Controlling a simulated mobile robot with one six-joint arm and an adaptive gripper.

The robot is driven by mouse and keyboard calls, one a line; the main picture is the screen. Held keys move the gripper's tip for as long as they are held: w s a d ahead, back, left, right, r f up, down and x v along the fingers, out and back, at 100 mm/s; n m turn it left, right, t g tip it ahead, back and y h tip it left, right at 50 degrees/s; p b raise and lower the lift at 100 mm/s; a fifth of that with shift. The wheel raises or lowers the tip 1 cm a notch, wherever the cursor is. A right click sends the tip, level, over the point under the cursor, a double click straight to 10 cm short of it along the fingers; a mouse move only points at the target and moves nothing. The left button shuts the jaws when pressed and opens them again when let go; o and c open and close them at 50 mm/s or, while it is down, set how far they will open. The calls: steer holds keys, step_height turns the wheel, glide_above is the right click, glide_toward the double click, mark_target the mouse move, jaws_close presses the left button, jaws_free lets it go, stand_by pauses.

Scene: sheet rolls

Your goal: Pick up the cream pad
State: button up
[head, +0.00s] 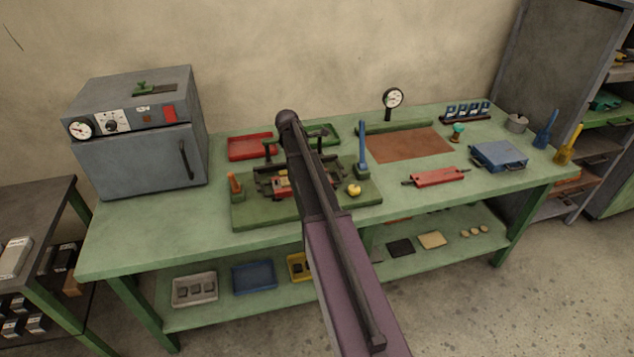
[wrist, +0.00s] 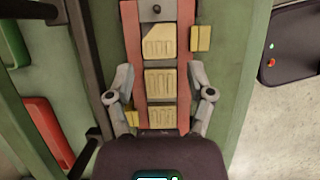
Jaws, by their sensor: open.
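A flat cream pad (head: 432,240) lies on the lower shelf of the green bench, right of a black pad (head: 400,247), in the head view. In the wrist view my gripper (wrist: 160,98) is open above a device with two red rails (wrist: 184,60). Between the rails sit tan ribbed blocks (wrist: 160,83); the upper one has a paler cream corner. I cannot tell whether the fingers touch the device. Nothing is seen held. In the head view my arm hides the gripper and part of the device (head: 275,180).
The green bench (head: 150,240) bears a grey oven (head: 140,150), a red tray (head: 250,147), a red roller (head: 436,177) and a blue case (head: 498,155). The lower shelf also holds a blue tray (head: 254,278) and a grey tray (head: 195,290). The bench's left front is clear.

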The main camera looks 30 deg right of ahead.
steer(key=shift+d+f, duration=0.15)
steer(key=shift+f, duration=0.3)
steer(key=shift+f+b, duration=0.1)
steer(key=shift+b, duration=0.2)
steer(key=shift+b+x, duration=2.25)
steer(key=shift+x, duration=0.25)
steer(key=shift+d, duration=0.15)
steer(key=c, duration=0.6)
